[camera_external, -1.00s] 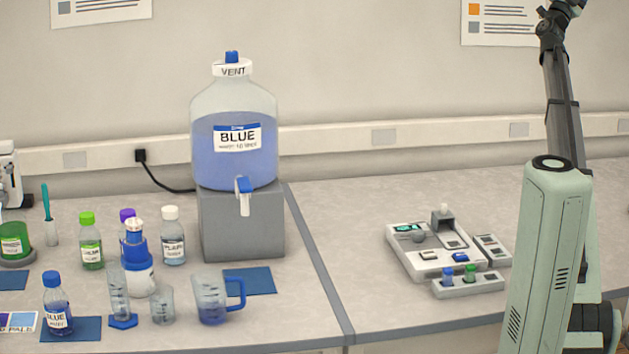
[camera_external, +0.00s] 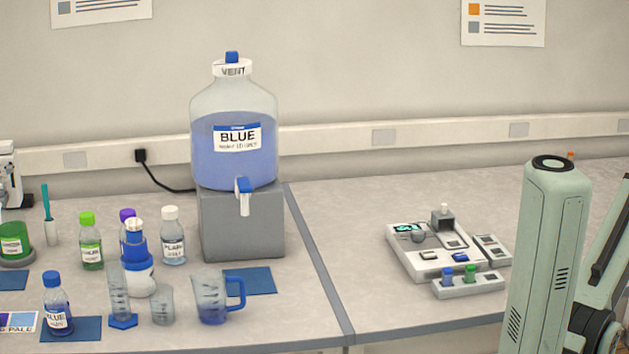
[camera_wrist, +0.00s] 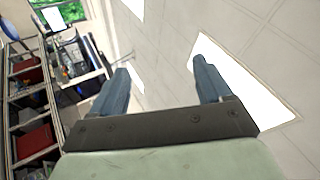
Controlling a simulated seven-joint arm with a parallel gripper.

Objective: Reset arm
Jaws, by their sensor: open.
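My gripper (camera_wrist: 163,85) shows in the wrist view with its two blue-grey fingers spread apart and nothing between them. In that view it faces the ceiling and a far part of the room, away from the bench. In the external view my arm stands at the right edge and runs out of the picture on the right; my gripper is out of that picture.
On the bench stand a large BLUE carboy (camera_external: 235,155) on a grey block (camera_external: 242,230), a blue-handled jug (camera_external: 210,300), several bottles and a grey instrument (camera_external: 425,262) with a vial rack (camera_external: 468,287). The bench between carboy and instrument is clear.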

